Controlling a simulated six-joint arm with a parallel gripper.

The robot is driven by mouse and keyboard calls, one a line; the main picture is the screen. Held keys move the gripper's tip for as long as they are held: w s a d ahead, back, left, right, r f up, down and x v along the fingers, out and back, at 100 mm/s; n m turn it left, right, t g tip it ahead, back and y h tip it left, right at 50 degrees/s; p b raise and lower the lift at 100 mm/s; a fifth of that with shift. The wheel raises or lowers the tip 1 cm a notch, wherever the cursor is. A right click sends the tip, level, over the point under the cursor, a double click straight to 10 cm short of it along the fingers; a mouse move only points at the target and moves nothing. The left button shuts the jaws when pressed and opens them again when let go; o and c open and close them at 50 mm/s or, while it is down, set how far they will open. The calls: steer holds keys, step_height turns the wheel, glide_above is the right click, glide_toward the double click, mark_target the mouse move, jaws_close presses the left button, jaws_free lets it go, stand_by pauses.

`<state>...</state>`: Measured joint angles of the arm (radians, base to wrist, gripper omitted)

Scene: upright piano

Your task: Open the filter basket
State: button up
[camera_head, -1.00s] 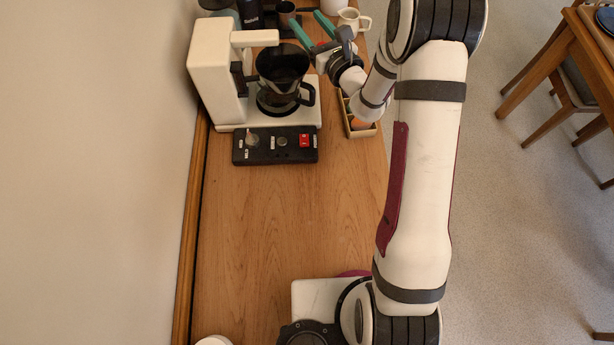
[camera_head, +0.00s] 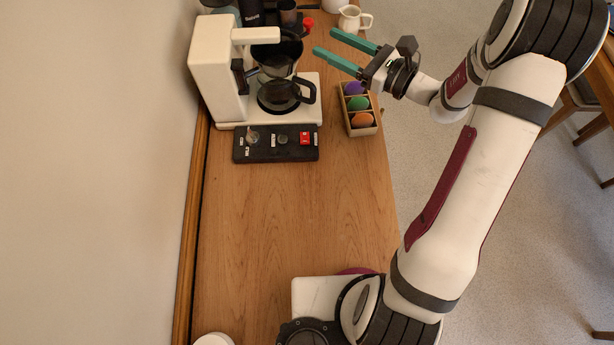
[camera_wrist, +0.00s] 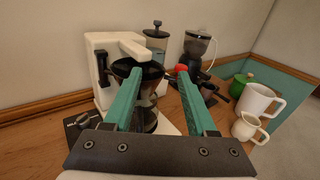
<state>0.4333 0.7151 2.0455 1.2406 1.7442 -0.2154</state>
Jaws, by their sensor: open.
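The white coffee maker (camera_head: 212,68) stands on the left of the wooden counter, also seen in the wrist view (camera_wrist: 100,58). Its dark filter basket (camera_head: 278,48) sits beside and partly under the white top arm; it also shows in the wrist view (camera_wrist: 125,68). The glass carafe (camera_head: 280,97) stands below on the base plate. My gripper (camera_head: 326,42) is open and empty, right of the basket and apart from it. Its green fingers point left toward the machine in the head view. In the wrist view the fingers (camera_wrist: 160,73) partly cover the basket and carafe.
A wooden box (camera_head: 349,128) of purple, green and orange items lies below the gripper. A white jug (camera_head: 354,19) stands behind, with a grinder (camera_wrist: 196,48) and a mug (camera_wrist: 259,103). A black control panel (camera_head: 275,144) fronts the machine.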

steer(key=s+a+r+n+g, duration=0.2)
steer(key=s+a+n+g, duration=0.3)
steer(key=s, duration=0.3)
steer(key=s+a+r+n+g, duration=0.2)
steer(key=s+a+n+g, duration=0.3)
steer(key=s, duration=0.3)
steer(key=s+d+f+n+g+h, duration=0.1)
steer(key=s+d+n+h, duration=0.1)
steer(key=s, duration=0.4)
steer(key=s+d+f+n+g+h, duration=0.1)
steer(key=s+n+h, duration=0.3)
steer(key=s, duration=0.3)
steer(key=shift+d+n+h, duration=0.3)
steer(key=shift+d+h, duration=0.05)
steer(key=shift+h, duration=0.55)
steer(key=shift+s, duration=0.1)
